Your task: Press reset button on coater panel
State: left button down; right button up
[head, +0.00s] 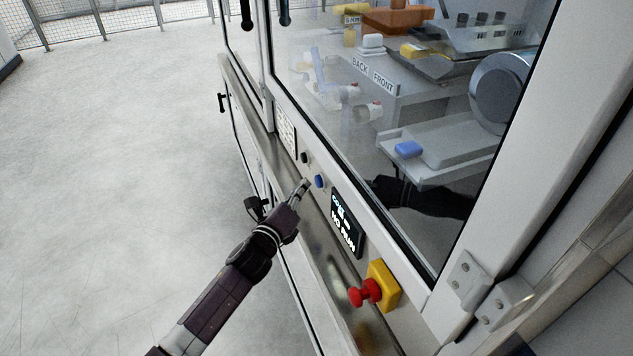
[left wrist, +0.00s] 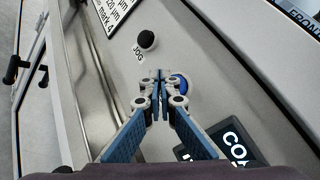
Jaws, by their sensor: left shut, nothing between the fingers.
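The coater panel (head: 326,221) runs along the front of the glazed machine. On it a round blue button (head: 320,181) sits between a small black button (head: 304,158) and a dark display (head: 346,226). My left gripper (head: 306,184) is shut and empty, its fingertips close to the blue button. In the left wrist view the shut fingertips (left wrist: 159,76) partly cover the blue button (left wrist: 180,83); I cannot tell whether they touch it. The black button (left wrist: 146,39) there is labelled JOG. A label for the blue button is not visible. My right gripper is not in view.
A red emergency-stop knob (head: 365,293) on a yellow box (head: 384,286) sticks out below the display. A glass window (head: 330,130) rises behind the panel, with a blue block (head: 408,149) inside. Open floor (head: 130,170) lies to the left.

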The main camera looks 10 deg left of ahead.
pick_arm(q)
jog(key=s+a, duration=0.1)
jog(key=a, duration=0.1)
jog(key=s+a+p, duration=0.1)
jog(key=a, duration=0.1)
jog(key=shift+s, duration=0.35)
dwell(0.5)
jog(key=s+a+f+n+g+y, duration=0.15)
jog(key=s+f+n+g, duration=0.35)
jog(key=f, duration=0.7)
jog(key=s+a+f+n, duration=0.2)
jog(key=s+f+n, duration=0.2)
jog(key=s+f, duration=0.55)
jog(key=s+a+f+n+g+y, duration=0.1)
jog(key=s+f+n+g, duration=0.25)
jog(key=f, duration=1.05)
jog(key=s+f+n+g, duration=0.2)
jog(key=s+f+n, duration=0.2)
jog(key=s, duration=0.9)
jog(key=s+d+f+n+g, duration=0.1)
jog(key=s+f+n+g, duration=0.2)
jog(key=s+f, duration=0.6)
jog(key=s+d+f+n+g+b, duration=0.1)
jog(key=s+f+n, duration=0.5)
jog(key=s, duration=1.2)
jog(key=shift+s+f+g, duration=0.15)
jog(key=shift+f+g, duration=0.3)
jog(key=shift+g, duration=0.3)
jog(key=shift+d+y, duration=0.1)
jog(key=shift+y, duration=0.15)
